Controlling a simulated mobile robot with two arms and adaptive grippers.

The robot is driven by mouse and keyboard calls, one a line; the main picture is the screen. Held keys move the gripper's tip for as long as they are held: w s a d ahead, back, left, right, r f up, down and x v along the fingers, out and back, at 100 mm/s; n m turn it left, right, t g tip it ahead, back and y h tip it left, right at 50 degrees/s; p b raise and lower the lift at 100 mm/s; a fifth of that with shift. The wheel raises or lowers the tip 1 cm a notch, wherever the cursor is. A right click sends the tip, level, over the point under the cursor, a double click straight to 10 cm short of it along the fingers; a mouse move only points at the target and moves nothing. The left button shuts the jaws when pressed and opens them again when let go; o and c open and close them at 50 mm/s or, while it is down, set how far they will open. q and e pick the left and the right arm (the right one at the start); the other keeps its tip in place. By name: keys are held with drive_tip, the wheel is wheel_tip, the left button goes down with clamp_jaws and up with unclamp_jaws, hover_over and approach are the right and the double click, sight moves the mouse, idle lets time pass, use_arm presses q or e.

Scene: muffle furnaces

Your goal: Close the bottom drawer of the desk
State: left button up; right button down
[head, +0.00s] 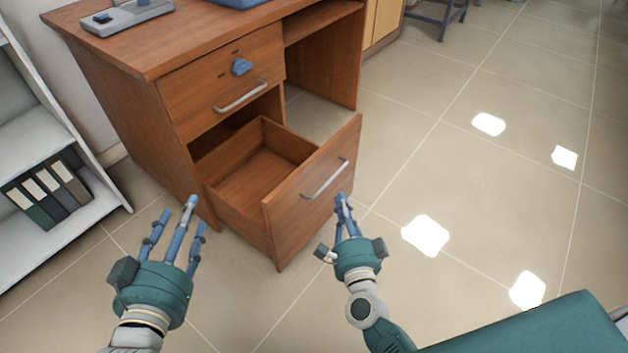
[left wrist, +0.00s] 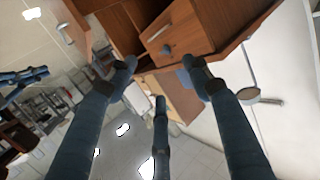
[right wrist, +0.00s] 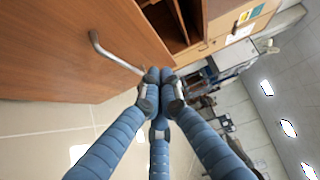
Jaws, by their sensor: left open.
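The wooden desk (head: 120,45) has its bottom drawer (head: 240,180) pulled far out and empty. The drawer's front panel (head: 300,215) carries a metal handle (head: 324,179). My right gripper (head: 343,204) is in front of this panel, just below and right of the handle, with its fingers together and nothing in them. In the right wrist view, the fingertips (right wrist: 160,85) are near the panel's edge beside the handle (right wrist: 112,55); contact cannot be told. My left gripper (head: 178,220) is open and empty, left of the drawer. It also shows in the left wrist view (left wrist: 158,80).
The upper drawer (head: 225,80) is shut, with a blue object (head: 241,67) on its front. A white shelf (head: 50,235) with binders (head: 48,195) stands at the left.

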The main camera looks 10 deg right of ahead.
drive_tip(key=b, duration=0.2)
approach(320, 154)
drive_tip(key=w+d, duration=0.2)
drive_tip(key=d, duration=0.1)
use_arm(q)
wheel_tip(320, 154, up, 14)
drive_tip(key=s+d+t+h, duration=0.1)
drive_tip(key=t+h, duration=0.1)
drive_tip(key=t, duration=0.5)
drive_tip(key=shift+s+d+r, duration=0.15)
drive_tip(key=shift+d+r, duration=0.05)
use_arm(e)
drive_tip(key=w+a, duration=0.2)
drive_tip(key=w, duration=0.1)
drive_tip(key=shift+a+f, duration=0.1)
drive_tip(key=shift+w, duration=0.1)
